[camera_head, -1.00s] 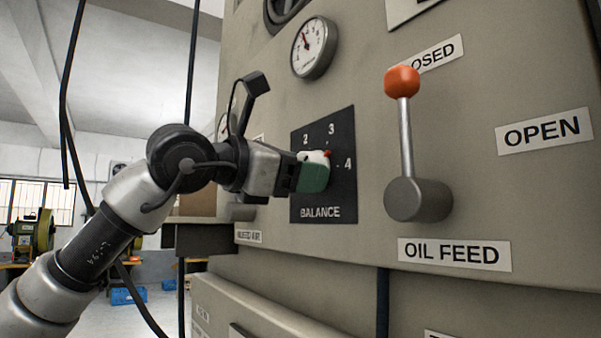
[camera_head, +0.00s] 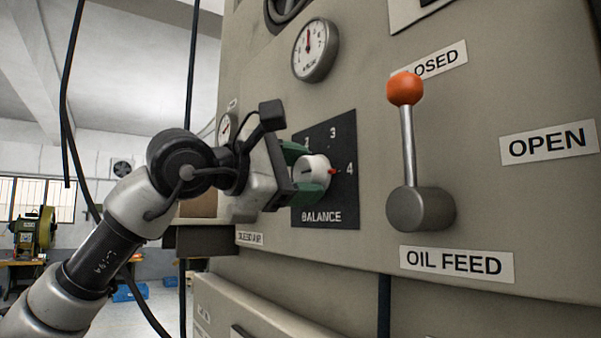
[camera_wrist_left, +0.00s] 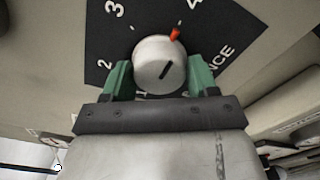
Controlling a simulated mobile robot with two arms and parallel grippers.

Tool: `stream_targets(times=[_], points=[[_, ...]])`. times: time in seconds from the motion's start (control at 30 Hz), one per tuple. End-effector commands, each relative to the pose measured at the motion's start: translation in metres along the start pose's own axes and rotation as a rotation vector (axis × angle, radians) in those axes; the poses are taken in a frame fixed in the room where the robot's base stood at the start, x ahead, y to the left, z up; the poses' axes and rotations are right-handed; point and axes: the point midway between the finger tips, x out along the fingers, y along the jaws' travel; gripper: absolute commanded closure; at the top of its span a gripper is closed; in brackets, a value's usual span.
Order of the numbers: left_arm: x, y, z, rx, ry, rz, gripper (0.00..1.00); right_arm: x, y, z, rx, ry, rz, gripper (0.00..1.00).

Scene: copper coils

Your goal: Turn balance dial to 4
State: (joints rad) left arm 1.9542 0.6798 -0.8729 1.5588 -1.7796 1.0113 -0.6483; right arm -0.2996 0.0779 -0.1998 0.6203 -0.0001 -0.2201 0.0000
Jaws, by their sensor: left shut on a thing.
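The balance dial (camera_head: 316,168) is a round pale knob with a red pointer, on a black plate (camera_head: 345,208) marked 2, 3, 4 and BALANCE. The red pointer points right at the 4 in the head view. My left gripper (camera_head: 306,173) is shut on the dial, with one green finger above and one below it. In the left wrist view the dial (camera_wrist_left: 158,63) sits between the two green fingers (camera_wrist_left: 160,80), and its red pointer is directed toward the 4. My right gripper is not in view.
An oil feed lever (camera_head: 407,145) with an orange knob stands out from the panel to the right. A round gauge (camera_head: 314,50) is above the plate. A dark ledge (camera_head: 205,240) juts out below my left wrist. Black cables (camera_head: 68,100) hang at the left.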

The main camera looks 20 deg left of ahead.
Motion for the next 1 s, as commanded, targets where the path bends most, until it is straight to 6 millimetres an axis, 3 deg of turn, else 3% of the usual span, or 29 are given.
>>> stream_targets(times=[0.47,0.5,0.63,1.0], points=[[-0.0005,0.0008,0.0005,0.014,-0.002,0.003,0.65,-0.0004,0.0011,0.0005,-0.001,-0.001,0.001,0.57],[-0.0005,0.0008,0.0005,0.014,-0.002,0.002,0.35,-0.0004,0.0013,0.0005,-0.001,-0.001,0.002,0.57],[-0.0004,0.0006,0.0003,0.013,-0.001,0.002,0.16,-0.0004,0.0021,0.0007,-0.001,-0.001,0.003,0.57],[-0.0078,-0.0006,-0.0009,0.012,0.000,0.002,0.16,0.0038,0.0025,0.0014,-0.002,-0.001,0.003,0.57]])
